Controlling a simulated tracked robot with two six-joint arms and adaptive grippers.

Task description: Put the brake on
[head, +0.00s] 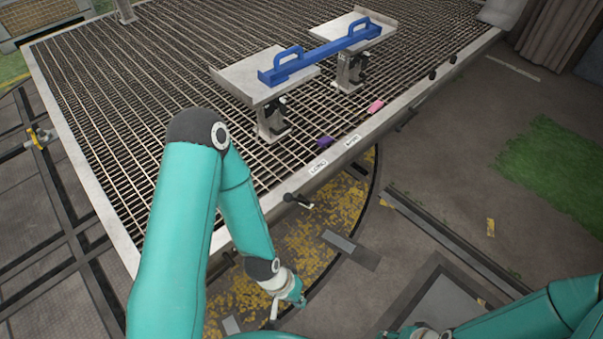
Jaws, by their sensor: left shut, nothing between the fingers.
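A short black lever with a pale tip (298,200) sticks out from the front edge of the grated table, below two small white labels (318,168) whose text is too small to read. I cannot tell for sure whether this lever is the brake. My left gripper (292,299) is shut and empty, low in front of the table and below the lever, apart from it. My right gripper (413,333) is at the bottom edge, partly cut off; its fingers do not show clearly.
A blue bar with two handles (322,53) rests across two grey plates on stands on the table grating (110,70). A purple block (325,141) and a pink block (375,107) lie near its front edge. A yellow fitting (39,136) is at the far left.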

